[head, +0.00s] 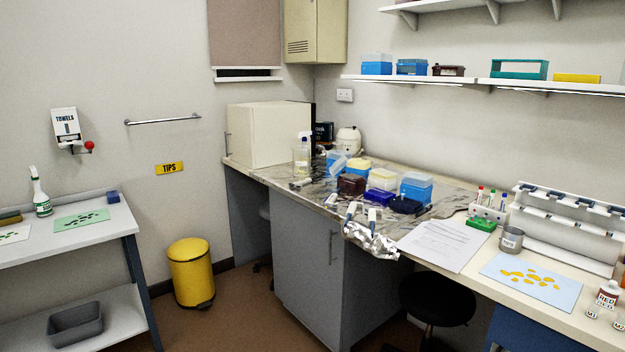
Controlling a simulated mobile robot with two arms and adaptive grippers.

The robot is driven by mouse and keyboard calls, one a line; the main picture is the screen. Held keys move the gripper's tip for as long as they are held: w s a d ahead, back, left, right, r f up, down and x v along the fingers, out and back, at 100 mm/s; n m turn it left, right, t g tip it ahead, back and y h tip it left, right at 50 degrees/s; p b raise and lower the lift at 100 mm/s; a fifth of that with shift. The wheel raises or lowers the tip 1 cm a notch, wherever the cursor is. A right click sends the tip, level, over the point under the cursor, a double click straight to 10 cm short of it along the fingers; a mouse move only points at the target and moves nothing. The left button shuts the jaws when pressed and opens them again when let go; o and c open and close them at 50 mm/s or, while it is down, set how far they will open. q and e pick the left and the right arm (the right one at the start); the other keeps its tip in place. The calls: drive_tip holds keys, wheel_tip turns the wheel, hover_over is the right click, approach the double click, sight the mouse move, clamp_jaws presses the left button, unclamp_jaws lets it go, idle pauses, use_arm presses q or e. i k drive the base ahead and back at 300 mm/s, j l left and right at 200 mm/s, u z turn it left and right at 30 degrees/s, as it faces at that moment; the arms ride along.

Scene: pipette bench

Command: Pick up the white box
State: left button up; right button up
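Two things could be the white box, and I cannot tell which is meant. A small box with a whitish lid and dark blue base (382,179) sits among other boxes in the middle of the bench. A large cream-white box with a side handle (270,134) stands at the bench's far left end, against the wall. Neither of my grippers is in view.
A blue box (416,187), a dark brown box (351,184), a spray bottle (301,155) and crumpled foil (372,241) crowd the bench. Papers (444,243) lie to the right. A black stool (437,298) and yellow bin (191,273) stand on the floor.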

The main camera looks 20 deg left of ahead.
sight(374, 182)
drive_tip(key=u, duration=1)
drive_tip(key=i+u, duration=0.15)
drive_tip(key=i, duration=3.4)
drive_tip(key=i+z, duration=0.25)
drive_tip(key=i, duration=0.2)
drive_tip(key=i+j+z, duration=0.2)
drive_tip(key=i, duration=0.25)
drive_tip(key=i+j+z, duration=0.25)
drive_tip(key=i, duration=0.2)
